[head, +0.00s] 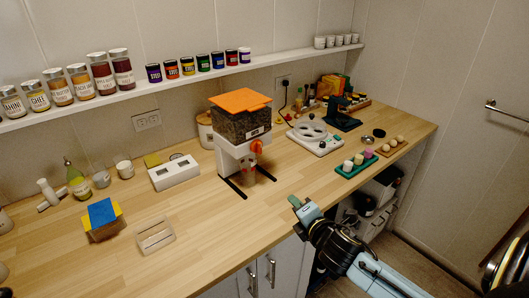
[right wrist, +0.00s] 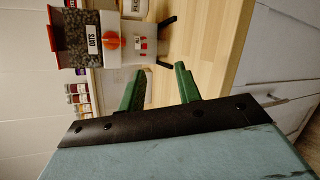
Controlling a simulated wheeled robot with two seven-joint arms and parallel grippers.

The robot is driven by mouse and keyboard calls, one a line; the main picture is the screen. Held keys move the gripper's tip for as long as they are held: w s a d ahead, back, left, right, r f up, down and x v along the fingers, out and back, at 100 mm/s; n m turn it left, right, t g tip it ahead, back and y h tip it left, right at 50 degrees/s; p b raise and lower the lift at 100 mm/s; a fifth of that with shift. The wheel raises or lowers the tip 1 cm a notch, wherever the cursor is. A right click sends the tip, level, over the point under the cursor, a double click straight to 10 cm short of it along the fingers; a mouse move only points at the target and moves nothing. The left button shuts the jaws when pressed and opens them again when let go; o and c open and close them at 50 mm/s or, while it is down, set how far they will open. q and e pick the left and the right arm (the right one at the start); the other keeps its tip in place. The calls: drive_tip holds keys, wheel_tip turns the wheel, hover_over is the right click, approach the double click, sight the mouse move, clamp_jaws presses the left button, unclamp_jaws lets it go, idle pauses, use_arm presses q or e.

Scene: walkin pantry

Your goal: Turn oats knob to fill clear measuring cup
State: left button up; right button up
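The oats dispenser (head: 239,122) stands on the wooden counter, with an orange lid, a dark see-through hopper of oats and a white body. Its orange knob (head: 256,146) faces front; the knob (right wrist: 113,40) also shows in the right wrist view, beside the OATS label. A clear measuring cup (head: 249,173) appears to stand under the spout between the black feet; its fill is too small to tell. My right gripper (head: 301,206) is over the counter's front edge, right of and apart from the dispenser. Its green fingers (right wrist: 160,80) are open and empty. My left gripper is not in view.
A white scale (head: 316,138) and a green tray with cups (head: 356,170) stand to the right. A white box (head: 174,173), a blue-yellow sponge holder (head: 103,218) and a small clear-fronted box (head: 155,238) are to the left. The counter before the dispenser is clear.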

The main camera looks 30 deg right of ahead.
sight(261, 144)
drive_tip(key=w+d+r+n+t+y, duration=0.45)
drive_tip(key=w+r+n+y, duration=0.2)
drive_tip(key=n, duration=1.15)
drive_tip(key=shift+g+h, duration=0.35)
drive_tip(key=w, duration=0.4)
drive_tip(key=w+a, duration=0.1)
drive_tip(key=w, duration=0.4)
drive_tip(key=w+a+p, duration=0.1)
drive_tip(key=w, duration=0.4)
drive_tip(key=shift+r, duration=0.3)
clamp_jaws()
